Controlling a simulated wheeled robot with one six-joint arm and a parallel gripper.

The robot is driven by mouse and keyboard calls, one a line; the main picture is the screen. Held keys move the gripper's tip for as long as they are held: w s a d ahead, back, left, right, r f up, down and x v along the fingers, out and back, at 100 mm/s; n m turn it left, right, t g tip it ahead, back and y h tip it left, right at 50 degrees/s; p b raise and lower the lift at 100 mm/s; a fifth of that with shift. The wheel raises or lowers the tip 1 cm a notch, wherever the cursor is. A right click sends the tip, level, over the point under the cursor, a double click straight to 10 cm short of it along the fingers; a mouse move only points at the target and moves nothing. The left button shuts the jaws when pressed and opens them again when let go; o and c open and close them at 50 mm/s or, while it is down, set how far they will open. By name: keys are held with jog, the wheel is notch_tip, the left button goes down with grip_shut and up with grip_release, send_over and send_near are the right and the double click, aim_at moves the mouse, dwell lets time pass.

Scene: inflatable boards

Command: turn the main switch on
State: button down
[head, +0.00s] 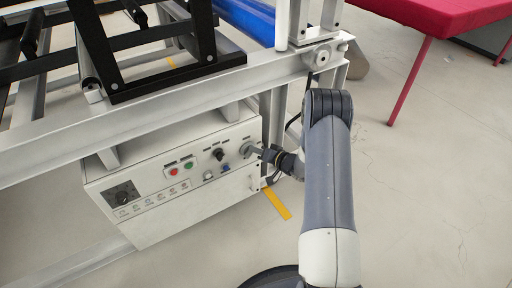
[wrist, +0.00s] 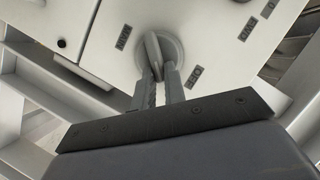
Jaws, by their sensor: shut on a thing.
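A grey rotary switch (head: 247,148) sits at the right end of the white control box's front panel (head: 150,217). In the wrist view the switch (wrist: 153,48) has a round base and a raised grey handle, turned slightly off the picture's vertical. My gripper (head: 265,153) reaches it from the right. In the wrist view my gripper's (wrist: 160,76) two thin fingers are closed on the lower end of the handle. The fingers hide part of the handle and base.
A metal frame (head: 160,107) runs above the box. Open floor (head: 430,190) lies to the right.

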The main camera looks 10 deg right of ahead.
jog(key=shift+w+d+f+m+t+y+b, duration=0.15)
jog(key=shift+f+m+t+y+b, duration=0.3)
jog(key=shift+m, duration=0.7)
jog(key=shift+s+d+f+m+t+y+b, duration=0.1)
jog(key=shift+f+m+y+b, duration=0.15)
jog(key=shift+m+y, duration=0.65)
jog(key=shift+w+d+f+m+t+y+b, duration=0.15)
jog(key=shift+f+m+t+y+b, duration=0.15)
jog(key=shift+m, duration=1.15)
jog(key=shift+s+m, duration=0.1)
jog(key=shift+m, duration=0.2)
jog(key=c, duration=1.5)
grip_release()
jog(key=shift+o, duration=0.2)
jog(key=shift+s+r, duration=0.1)
jog(key=p+v, duration=0.2)
jog(key=v, duration=0.8)
jog(key=shift+s+d, duration=0.2)
jog(key=shift+d, duration=0.1)
